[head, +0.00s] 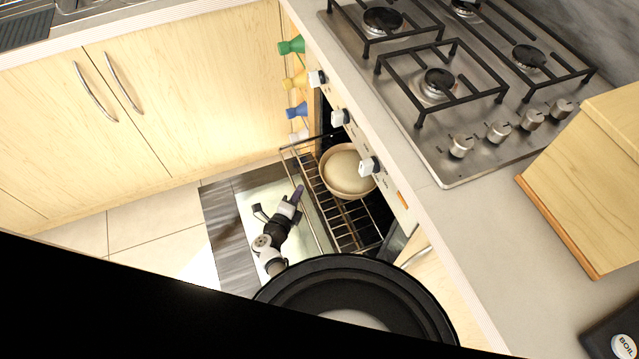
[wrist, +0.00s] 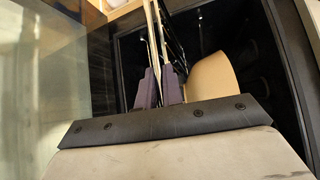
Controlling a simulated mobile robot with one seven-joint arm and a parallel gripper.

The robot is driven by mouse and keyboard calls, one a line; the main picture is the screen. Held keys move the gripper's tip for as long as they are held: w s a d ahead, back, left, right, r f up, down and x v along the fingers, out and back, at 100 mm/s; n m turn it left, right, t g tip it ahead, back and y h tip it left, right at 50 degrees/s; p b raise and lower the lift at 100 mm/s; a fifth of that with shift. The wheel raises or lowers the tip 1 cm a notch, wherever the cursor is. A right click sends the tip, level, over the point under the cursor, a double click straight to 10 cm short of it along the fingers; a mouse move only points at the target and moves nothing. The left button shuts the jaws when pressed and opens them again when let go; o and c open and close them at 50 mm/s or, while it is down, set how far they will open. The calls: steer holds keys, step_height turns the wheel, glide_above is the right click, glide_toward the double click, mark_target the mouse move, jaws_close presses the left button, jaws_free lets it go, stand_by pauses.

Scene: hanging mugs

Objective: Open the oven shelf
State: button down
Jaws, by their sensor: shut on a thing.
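The oven shelf (head: 350,225) is a wire rack, and its front part sticks out of the oven opening over the lowered door. A round beige dish (head: 346,172) sits on the shelf. My gripper (head: 299,192) is at the shelf's front edge. In the wrist view, the dark purple fingers of my gripper (wrist: 160,90) are closed around the thin bars of the shelf (wrist: 155,35), seen nearly edge-on. The dish (wrist: 211,80) shows just right of the fingers. The exact grip point is small in the head view.
The oven door (head: 218,225) is folded down flat, its glass under my arm. Cabinets (head: 150,110) stand to the left. The gas hob (head: 450,90) is above the oven. Tiled floor (head: 140,225) is clear beside the door.

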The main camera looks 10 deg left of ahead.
steer(key=s+a, duration=0.4)
steer(key=a, duration=0.1)
steer(key=shift+a, duration=0.4)
steer(key=c, duration=1.5)
jaws_free()
steer(key=shift+c, duration=0.2)
steer(key=b+v, duration=0.2)
steer(key=v, duration=1.1)
steer(key=shift+s, duration=0.4)
